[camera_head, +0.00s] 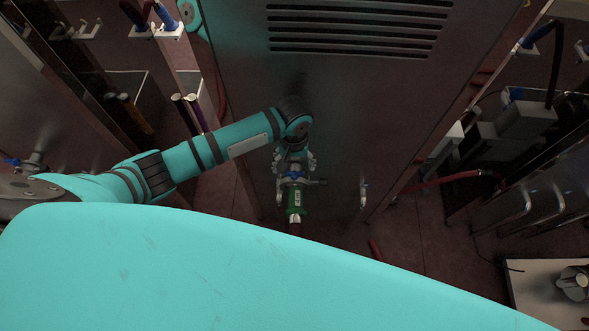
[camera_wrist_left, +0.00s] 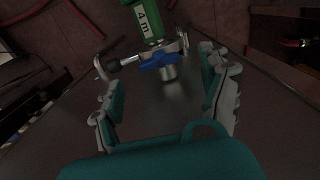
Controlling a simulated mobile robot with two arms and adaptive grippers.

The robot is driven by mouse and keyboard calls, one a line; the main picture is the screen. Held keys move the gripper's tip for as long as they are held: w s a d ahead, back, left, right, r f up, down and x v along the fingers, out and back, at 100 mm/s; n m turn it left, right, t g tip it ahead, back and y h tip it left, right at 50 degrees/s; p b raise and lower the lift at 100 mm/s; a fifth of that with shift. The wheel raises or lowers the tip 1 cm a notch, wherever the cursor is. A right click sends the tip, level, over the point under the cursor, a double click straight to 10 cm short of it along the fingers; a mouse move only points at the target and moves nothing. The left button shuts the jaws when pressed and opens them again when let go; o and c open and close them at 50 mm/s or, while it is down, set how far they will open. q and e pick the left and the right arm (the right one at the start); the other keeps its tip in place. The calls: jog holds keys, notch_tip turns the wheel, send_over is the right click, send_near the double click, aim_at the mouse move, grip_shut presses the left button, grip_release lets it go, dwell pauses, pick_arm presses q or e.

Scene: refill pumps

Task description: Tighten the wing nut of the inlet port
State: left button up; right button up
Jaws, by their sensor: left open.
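The inlet port (camera_head: 296,182) is a metal fitting low on the dark cabinet, with a green hose coupling (camera_head: 295,200) on it. In the left wrist view the coupling (camera_wrist_left: 148,20) reads "4 m", with a blue part (camera_wrist_left: 160,61) below it. A dark knobbed stem (camera_wrist_left: 118,64) sticks out to the left of the fitting. I cannot tell for sure which small part is the wing nut. My left gripper (camera_head: 293,166) is at the port. In the left wrist view it is open (camera_wrist_left: 160,75), its fingers either side of the fitting, nothing gripped. My right gripper is out of view.
The cabinet (camera_head: 350,110) rises behind the port, with slots near its top. A metal handle (camera_head: 363,192) is right of the port. Red hoses (camera_head: 440,181) run at the right, and a short red piece (camera_head: 375,250) lies on the floor. My teal body fills the foreground.

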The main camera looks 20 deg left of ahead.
aim_at(295, 172)
pick_arm(q)
jog(key=shift+f, duration=2.3)
jog(key=c, duration=1.2)
